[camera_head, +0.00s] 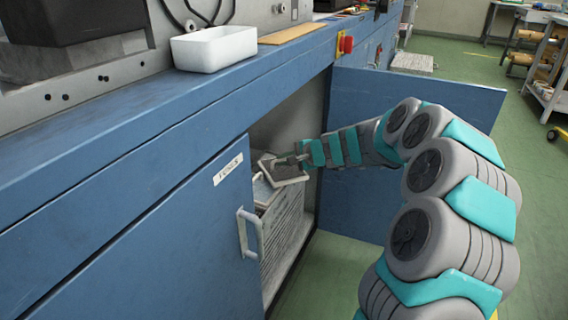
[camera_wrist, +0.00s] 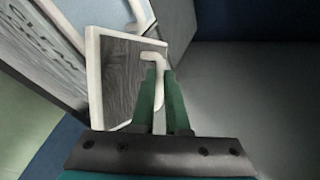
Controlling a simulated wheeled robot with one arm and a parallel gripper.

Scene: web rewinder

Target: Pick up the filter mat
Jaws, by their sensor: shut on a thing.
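The filter mat (camera_head: 290,174) is a small flat panel with a pale frame, tilted at the cabinet opening above a pale box. In the wrist view the filter mat (camera_wrist: 122,78) shows a dark grey face, a white rim and a white hooked tab. My gripper (camera_head: 291,158) reaches into the cabinet from the right. In the wrist view my gripper (camera_wrist: 160,88) has its green fingers shut on the tab. I cannot tell whether the mat touches what lies below it.
The pale box (camera_head: 284,228) stands inside the cabinet, with another framed panel (camera_wrist: 108,14) beyond the held mat. The left cabinet door (camera_head: 205,235) and right door (camera_head: 415,130) flank the opening. A white tray (camera_head: 214,50) sits on the counter above.

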